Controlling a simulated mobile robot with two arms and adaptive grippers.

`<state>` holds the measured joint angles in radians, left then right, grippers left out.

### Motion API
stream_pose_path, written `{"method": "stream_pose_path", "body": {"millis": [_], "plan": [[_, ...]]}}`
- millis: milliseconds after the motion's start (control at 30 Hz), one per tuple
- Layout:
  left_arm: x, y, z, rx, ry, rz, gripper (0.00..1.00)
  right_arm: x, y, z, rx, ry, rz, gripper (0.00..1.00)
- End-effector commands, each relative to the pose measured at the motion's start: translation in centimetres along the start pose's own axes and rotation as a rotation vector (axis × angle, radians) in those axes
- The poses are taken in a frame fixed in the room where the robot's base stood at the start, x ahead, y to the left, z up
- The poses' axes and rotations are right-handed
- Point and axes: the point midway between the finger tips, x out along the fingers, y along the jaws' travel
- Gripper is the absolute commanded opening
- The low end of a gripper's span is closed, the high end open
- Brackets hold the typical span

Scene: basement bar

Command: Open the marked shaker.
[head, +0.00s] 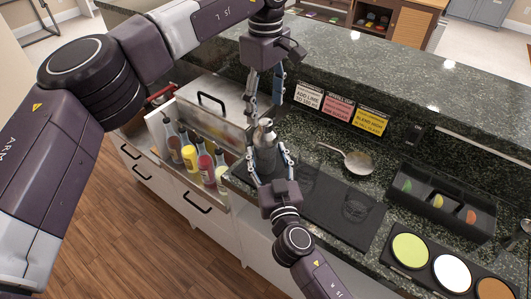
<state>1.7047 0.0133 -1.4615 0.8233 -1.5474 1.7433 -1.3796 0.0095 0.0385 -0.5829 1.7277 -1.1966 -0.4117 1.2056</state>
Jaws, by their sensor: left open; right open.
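The shaker (264,158) stands upright near the left end of the dark bar mat, with a dark body and a silver top (263,133). No mark on it can be made out. My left gripper (263,106) points down from above, open, with its fingers just above the silver top. My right gripper (268,161) reaches in from the front, open, with one finger on each side of the shaker's body. Whether its fingers touch the body cannot be told.
Several bottles (188,155) stand in a rack to the left, near a metal lidded bin (212,123). The dark mat (325,216) holds clear glasses. A strainer (357,161), a garnish tray (437,206) and a holder of coloured discs (410,250) lie right. Three signs (338,107) stand behind.

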Motion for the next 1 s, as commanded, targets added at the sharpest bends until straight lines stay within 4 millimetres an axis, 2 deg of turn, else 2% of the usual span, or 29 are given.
{"method": "stream_pose_path", "body": {"millis": [367,833,1000], "plan": [[-0.01,0.01,0.02,0.0,0.0,0.0,0.63,0.49,0.0,-0.02,0.001,0.0,0.0,0.52],[-0.01,0.0,0.01,0.0,0.0,0.0,0.63,0.47,0.0,-0.05,0.001,0.001,0.0,0.0],[0.02,0.46,0.22,0.034,0.007,0.023,0.46,0.48,0.01,-0.06,0.001,0.001,0.0,0.0]]}}
